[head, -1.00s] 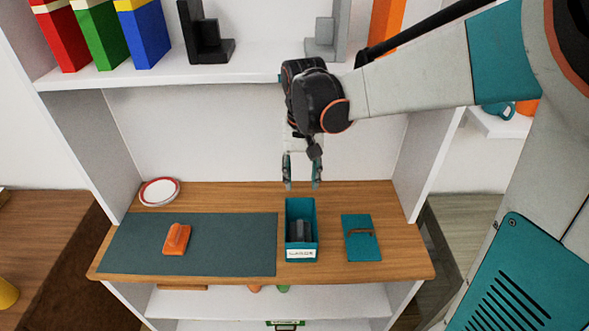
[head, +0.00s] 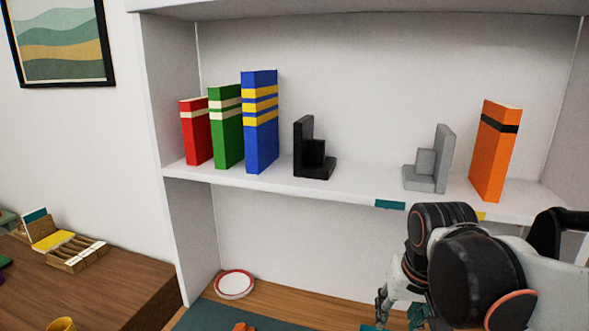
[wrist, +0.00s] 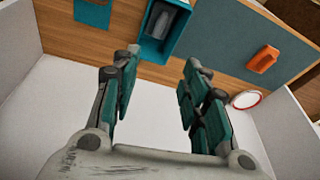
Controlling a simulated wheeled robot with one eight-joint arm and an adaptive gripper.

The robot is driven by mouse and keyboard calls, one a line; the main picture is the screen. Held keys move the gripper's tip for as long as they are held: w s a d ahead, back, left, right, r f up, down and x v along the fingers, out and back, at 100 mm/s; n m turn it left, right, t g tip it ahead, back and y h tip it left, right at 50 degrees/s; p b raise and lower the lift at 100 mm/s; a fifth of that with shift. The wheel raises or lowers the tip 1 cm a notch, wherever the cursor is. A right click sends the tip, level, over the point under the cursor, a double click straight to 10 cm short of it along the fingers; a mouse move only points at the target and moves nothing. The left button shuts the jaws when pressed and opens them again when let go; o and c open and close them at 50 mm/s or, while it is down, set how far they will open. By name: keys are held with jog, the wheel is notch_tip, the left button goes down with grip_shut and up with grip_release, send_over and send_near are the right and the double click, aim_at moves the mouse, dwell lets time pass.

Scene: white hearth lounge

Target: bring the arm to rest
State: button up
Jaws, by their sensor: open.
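My gripper (wrist: 162,60) is open and empty in the wrist view, its two teal fingers apart. Beyond the fingers are a teal box (wrist: 178,46) with a grey thing in it and the wooden worktop (wrist: 117,38). The fingers touch nothing that I can see. In the head view my wrist is at the bottom right, in front of the cabinet just below the shelf's edge. The fingers there are mostly cut off by the picture's bottom edge.
The shelf (head: 350,187) holds red, green, blue and orange (head: 494,150) books and black (head: 313,150) and grey (head: 430,163) bookends. A plate (head: 234,284), a grey-green mat (wrist: 220,38), an orange object (wrist: 263,59) and a teal lid (wrist: 93,12) lie on the worktop.

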jog(key=s+n+t, duration=0.2)
jog(key=s+t, duration=0.2)
jog(key=s, duration=0.4)
jog(key=shift+s+r, duration=0.15)
jog(key=shift+r, duration=0.25)
